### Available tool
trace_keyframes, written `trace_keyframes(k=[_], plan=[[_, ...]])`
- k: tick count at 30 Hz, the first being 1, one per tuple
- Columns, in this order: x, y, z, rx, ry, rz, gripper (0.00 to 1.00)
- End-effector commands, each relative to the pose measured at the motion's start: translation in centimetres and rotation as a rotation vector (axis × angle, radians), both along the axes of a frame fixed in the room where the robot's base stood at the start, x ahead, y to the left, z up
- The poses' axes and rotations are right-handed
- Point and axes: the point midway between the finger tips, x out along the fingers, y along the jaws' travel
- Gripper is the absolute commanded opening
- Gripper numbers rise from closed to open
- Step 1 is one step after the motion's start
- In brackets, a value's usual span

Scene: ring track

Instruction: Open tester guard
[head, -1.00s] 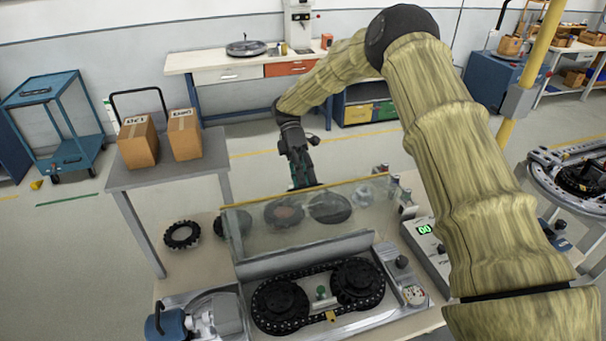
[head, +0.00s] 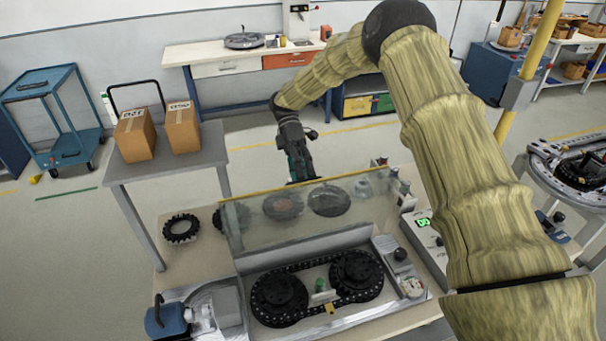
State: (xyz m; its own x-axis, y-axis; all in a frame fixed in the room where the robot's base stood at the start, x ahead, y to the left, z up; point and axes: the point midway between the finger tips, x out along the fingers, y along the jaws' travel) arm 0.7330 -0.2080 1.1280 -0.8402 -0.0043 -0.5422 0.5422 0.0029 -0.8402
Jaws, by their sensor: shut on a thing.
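The tester guard (head: 260,228) is a clear panel with a yellow top edge, standing raised behind the chain tester (head: 318,285). Two black sprockets with a chain lie exposed in front of it. My gripper (head: 303,180) is at the guard's top edge, near its middle, with the arm reaching over from the right. The jaws are shut on the guard's edge; the fingertips are small and partly hidden there.
A black toothed ring (head: 181,229) lies on the bench at left. A grey cart (head: 168,166) carries two cardboard boxes. Dark round parts show through the panel.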

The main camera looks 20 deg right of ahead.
Motion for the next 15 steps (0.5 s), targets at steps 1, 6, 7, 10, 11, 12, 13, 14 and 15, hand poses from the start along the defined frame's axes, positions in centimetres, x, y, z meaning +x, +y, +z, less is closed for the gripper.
trace_keyframes(k=[1, 6, 7, 10, 11, 12, 13, 14, 15], plan=[[-0.1, 0.0, -0.6, -0.002, 0.001, -0.001, 0.35], [0.1, 0.0, -0.5, -0.001, 0.0, -0.002, 0.33], [0.3, 0.0, -0.4, -0.001, 0.0, -0.002, 0.32], [1.1, 0.0, 0.2, -0.001, -0.001, -0.002, 0.32], [1.5, 0.0, 0.4, -0.001, -0.001, -0.002, 0.32], [2.0, 0.0, 0.8, -0.001, -0.002, -0.002, 0.32], [2.4, 0.0, 1.1, -0.001, -0.003, -0.002, 0.32], [2.7, 0.0, 1.4, -0.001, -0.002, -0.002, 0.32], [3.2, 0.0, 1.7, -0.001, -0.003, -0.002, 0.32]])
